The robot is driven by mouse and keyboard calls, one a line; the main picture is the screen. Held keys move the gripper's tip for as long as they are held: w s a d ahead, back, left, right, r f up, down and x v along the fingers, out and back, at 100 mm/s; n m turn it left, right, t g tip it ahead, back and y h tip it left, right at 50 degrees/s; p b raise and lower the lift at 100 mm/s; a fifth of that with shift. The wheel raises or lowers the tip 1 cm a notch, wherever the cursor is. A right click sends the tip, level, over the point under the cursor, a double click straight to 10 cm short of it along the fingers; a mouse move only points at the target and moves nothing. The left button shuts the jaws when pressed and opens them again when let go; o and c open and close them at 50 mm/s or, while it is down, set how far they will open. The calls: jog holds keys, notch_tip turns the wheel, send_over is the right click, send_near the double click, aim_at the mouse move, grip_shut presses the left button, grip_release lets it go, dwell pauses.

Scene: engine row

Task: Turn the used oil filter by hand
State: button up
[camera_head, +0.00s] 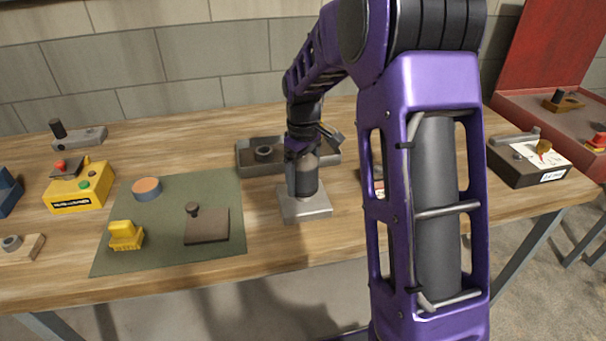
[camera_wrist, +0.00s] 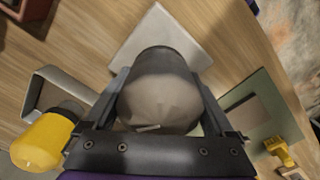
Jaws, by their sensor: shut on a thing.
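The used oil filter (camera_head: 306,181) is a dark grey cylinder standing upright on a pale square metal block (camera_head: 304,208) on the workbench. In the wrist view the filter (camera_wrist: 160,88) fills the middle, with the pale block (camera_wrist: 150,40) under it. My gripper (camera_wrist: 162,82) is shut on the filter, one finger on each side of it. In the head view my gripper (camera_head: 303,165) comes down on the filter from above, and its fingers are hard to make out against it.
A dark tray (camera_head: 244,160) lies behind the filter. A green mat (camera_head: 170,255) at left holds a blue disc with an orange top (camera_head: 147,189), a yellow piece (camera_head: 126,236) and a brown plate (camera_head: 207,226). My arm hides part of the bench at right.

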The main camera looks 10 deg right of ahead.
jog(key=n+p, duration=0.1)
jog(key=n, duration=0.3)
jog(key=shift+n, duration=0.3)
jog(key=o, duration=1.5)
jog(key=shift+d, duration=0.1)
jog(key=shift+r, duration=0.15)
